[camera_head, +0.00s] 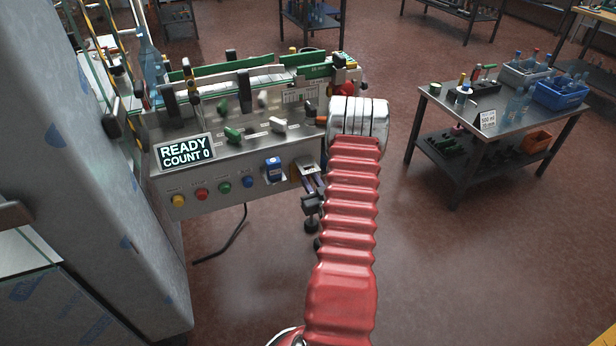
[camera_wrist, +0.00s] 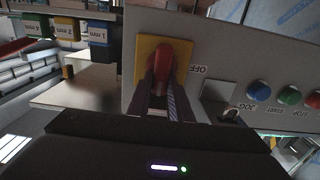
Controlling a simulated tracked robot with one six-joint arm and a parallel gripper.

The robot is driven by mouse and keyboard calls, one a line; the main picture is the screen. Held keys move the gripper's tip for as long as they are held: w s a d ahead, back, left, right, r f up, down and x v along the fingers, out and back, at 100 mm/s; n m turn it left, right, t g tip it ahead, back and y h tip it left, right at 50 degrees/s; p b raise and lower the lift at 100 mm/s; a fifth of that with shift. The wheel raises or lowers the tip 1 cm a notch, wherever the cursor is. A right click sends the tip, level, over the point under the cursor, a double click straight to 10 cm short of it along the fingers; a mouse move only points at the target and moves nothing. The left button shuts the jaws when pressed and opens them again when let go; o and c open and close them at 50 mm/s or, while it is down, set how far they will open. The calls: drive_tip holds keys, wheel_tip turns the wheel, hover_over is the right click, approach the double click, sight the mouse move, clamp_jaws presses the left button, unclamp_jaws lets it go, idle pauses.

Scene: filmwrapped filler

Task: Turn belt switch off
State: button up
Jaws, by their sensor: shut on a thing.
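The belt switch is a red handle (camera_wrist: 165,57) on a yellow plate (camera_wrist: 146,52) on the grey machine panel, with the word OFF beside it in the wrist view. That view shows the panel upside down. My gripper (camera_wrist: 163,82) is shut on the red handle, one dark finger on each side. In the head view my gripper (camera_head: 310,184) is at the right end of the machine's front panel, partly behind my red arm. The handle itself is hidden or too small to make out there.
A display (camera_head: 185,152) reads READY COUNT 0. A table (camera_head: 470,122) stands at right; floor between is clear.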

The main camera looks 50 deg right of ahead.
clamp_jaws()
drive_tip(key=shift+a+n, duration=0.1)
drive_tip(key=shift+n, duration=0.4)
drive_tip(key=shift+w+a+f+n, duration=0.15)
drive_tip(key=shift+a+f+n, duration=0.2)
drive_tip(key=shift+n, duration=2.5)
drive_tip(key=shift+w+a+f+n, duration=0.2)
drive_tip(key=shift+f+n, duration=0.15)
drive_tip(key=shift+n, duration=2.55)
drive_tip(key=shift+w+a+f+n, duration=0.15)
drive_tip(key=shift+a+f+n, duration=0.2)
drive_tip(key=shift+n, duration=2.5)
